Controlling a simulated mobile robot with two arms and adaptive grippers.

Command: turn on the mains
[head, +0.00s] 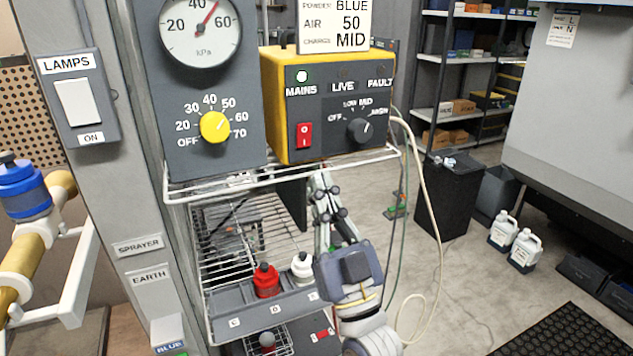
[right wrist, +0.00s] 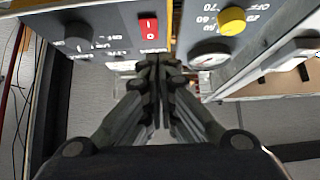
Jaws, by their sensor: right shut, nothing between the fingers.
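The yellow and grey control unit (head: 330,95) stands on a wire shelf. Its red rocker switch (head: 305,135) is below the MAINS label; above the label is a pale, bright round lamp (head: 302,76). My right gripper (head: 322,178) is below and in front of the unit, fingers pointing up, shut and empty, apart from the switch in the head view. In the right wrist view the closed fingertips (right wrist: 155,62) lie just below the red switch (right wrist: 148,27), which looks close; whether they touch cannot be told. My left gripper is not in view.
The wire shelf edge (head: 285,178) runs under the unit. Left of it is a grey panel with a gauge (head: 200,30) and yellow knob (head: 215,127). A black dial (head: 360,130) sits right of the switch. Red and white bottles (head: 266,280) stand on the lower shelf; cables hang at right.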

